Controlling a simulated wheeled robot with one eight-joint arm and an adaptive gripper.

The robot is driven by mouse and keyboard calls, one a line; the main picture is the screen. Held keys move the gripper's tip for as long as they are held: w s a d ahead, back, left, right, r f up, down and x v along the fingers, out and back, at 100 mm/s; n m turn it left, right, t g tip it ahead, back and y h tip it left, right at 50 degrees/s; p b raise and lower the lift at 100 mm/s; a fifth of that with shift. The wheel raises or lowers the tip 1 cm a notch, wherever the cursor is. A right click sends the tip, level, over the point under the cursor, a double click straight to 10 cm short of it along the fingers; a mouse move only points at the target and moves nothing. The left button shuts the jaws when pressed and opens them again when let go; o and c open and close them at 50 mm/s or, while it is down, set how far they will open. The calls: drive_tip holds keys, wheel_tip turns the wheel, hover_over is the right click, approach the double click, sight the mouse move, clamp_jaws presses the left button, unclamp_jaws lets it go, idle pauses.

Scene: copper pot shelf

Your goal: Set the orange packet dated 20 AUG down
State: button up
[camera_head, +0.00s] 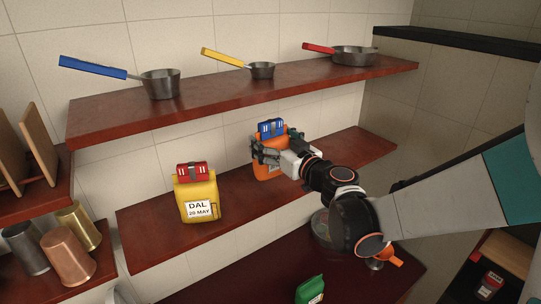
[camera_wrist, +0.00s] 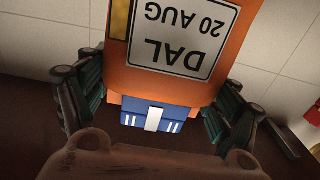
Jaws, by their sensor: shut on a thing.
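The orange packet (camera_head: 265,168) has a blue clip (camera_head: 271,128) on its top. My gripper (camera_head: 277,155) is shut around its upper part, at the middle shelf (camera_head: 340,159). In the wrist view the orange packet (camera_wrist: 200,84) fills the middle, with a label (camera_wrist: 182,35) reading DAL 20 AUG upside down. The fingers of my gripper (camera_wrist: 155,100) lie on both sides of it. The packet looks upright in the head view. Its lower edge is close to the shelf, but I cannot tell whether it touches.
A yellow packet (camera_head: 198,188) with a red clip, labelled DAL 20 MAY, stands on the same shelf to the left. Three pans stand on the upper shelf (camera_head: 220,95). A green packet (camera_head: 310,290) is below. The shelf between the packets is clear.

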drive_tip(key=shift+w+a+f, duration=0.1)
drive_tip(key=shift+w+f, duration=0.05)
drive_tip(key=shift+f, duration=2.35)
drive_tip(key=shift+f+b, duration=0.2)
drive_tip(key=shift+b, duration=0.1)
drive_tip(key=o, duration=1.8)
drive_tip(key=shift+r, duration=0.1)
drive_tip(key=shift+s, duration=0.2)
drive_tip(key=shift+r, duration=0.15)
